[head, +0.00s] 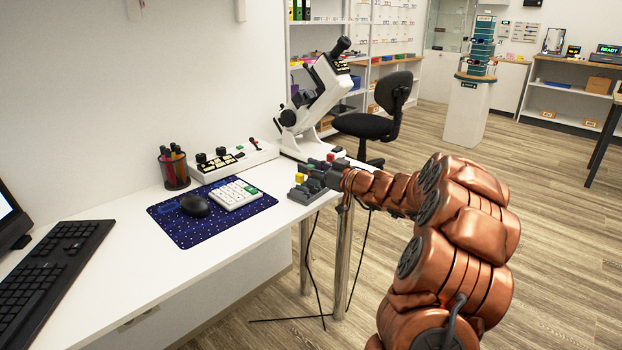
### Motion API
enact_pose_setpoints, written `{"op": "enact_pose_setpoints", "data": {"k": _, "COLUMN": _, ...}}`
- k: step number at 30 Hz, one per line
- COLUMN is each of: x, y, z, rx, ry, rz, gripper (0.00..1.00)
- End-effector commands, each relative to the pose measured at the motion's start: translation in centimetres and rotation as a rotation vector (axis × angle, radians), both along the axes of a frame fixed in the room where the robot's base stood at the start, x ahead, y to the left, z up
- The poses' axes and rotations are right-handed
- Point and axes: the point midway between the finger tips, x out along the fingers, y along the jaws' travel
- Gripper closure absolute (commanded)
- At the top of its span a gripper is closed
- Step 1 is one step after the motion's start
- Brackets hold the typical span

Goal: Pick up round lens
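I cannot make out a round lens for certain in the head view. My gripper (318,175) is at the desk's right end, at the end of my copper-coloured arm. It is over or beside a small grey holder (303,194). Small yellow (299,178) and red (331,157) pieces show around it. The gripper's dark fingers blend with the grey parts there, so I cannot tell whether they are apart or hold anything. The gripper and arm hide part of this spot.
A white microscope-like instrument (318,92) stands just behind the gripper. A white control box (232,162), pen cup (174,169), mouse (195,205), keypad (234,195) and black keyboard (48,270) are on the white desk (190,285). A black chair (366,126) stands beyond. The desk's front strip is clear.

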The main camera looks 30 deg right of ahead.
Motion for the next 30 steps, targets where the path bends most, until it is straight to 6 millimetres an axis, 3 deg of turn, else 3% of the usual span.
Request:
{"op": "enact_pose_setpoints", "data": {"k": 9, "x": 0.0, "y": 0.0, "z": 0.0, "rx": 0.0, "ry": 0.0, "rz": 0.0, "gripper": 1.0}}
{"op": "enact_pose_setpoints", "data": {"k": 20, "x": 0.0, "y": 0.0, "z": 0.6, "rx": -0.002, "ry": -0.002, "rz": 0.001, "gripper": 1.0}}
{"op": "enact_pose_setpoints", "data": {"k": 25, "x": 0.0, "y": 0.0, "z": 3.2, "rx": -0.004, "ry": -0.004, "rz": 0.001, "gripper": 1.0}}
{"op": "enact_pose_setpoints", "data": {"k": 30, "x": 0.0, "y": 0.0, "z": 7.2, "rx": -0.005, "ry": -0.005, "rz": -0.001, "gripper": 1.0}}
